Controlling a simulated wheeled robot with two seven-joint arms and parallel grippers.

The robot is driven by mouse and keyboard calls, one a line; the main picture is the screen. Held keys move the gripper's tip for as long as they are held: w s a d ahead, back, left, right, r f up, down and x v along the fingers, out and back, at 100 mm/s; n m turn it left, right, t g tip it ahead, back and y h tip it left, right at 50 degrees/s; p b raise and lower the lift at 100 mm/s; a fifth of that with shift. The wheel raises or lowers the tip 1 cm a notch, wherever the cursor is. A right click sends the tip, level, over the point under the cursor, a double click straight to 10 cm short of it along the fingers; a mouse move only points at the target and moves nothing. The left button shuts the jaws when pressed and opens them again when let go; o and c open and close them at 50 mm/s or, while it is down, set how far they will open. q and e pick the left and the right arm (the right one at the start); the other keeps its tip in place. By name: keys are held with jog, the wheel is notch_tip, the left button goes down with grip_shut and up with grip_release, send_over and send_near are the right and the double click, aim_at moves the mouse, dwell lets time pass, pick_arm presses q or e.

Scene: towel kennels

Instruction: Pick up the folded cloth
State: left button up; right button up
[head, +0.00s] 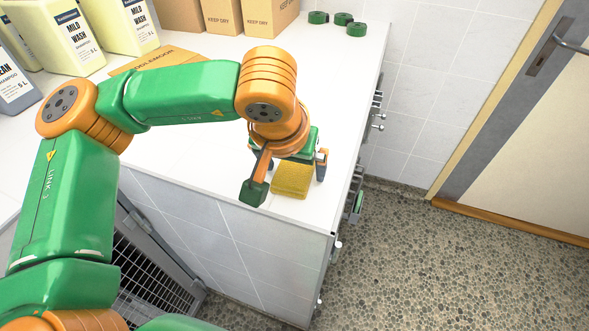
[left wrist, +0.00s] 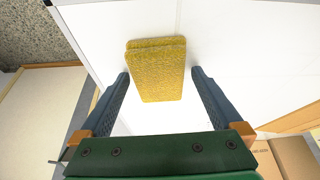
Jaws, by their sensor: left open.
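The folded cloth (head: 292,181) is yellow and lies flat on the white counter top (head: 205,165), near its front right corner. In the left wrist view the cloth (left wrist: 157,68) shows its folded layers, slightly offset at one end. My left gripper (head: 293,172) is over the cloth and partly hides it in the head view. In the left wrist view the gripper (left wrist: 158,78) is open, with one finger on each side of the cloth and a gap to each. My right gripper is in neither view.
Wash jugs (head: 65,35) and cardboard boxes (head: 222,16) stand at the back of the counter. Several green rings (head: 343,19) lie at its far right corner. A wire kennel door (head: 155,265) is below the front edge. Pebbled floor (head: 440,265) lies to the right.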

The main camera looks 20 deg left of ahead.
pick_arm(q)
jog(key=shift+f, duration=0.15)
jog(key=shift+w, duration=0.1)
jog(key=c, duration=1.2)
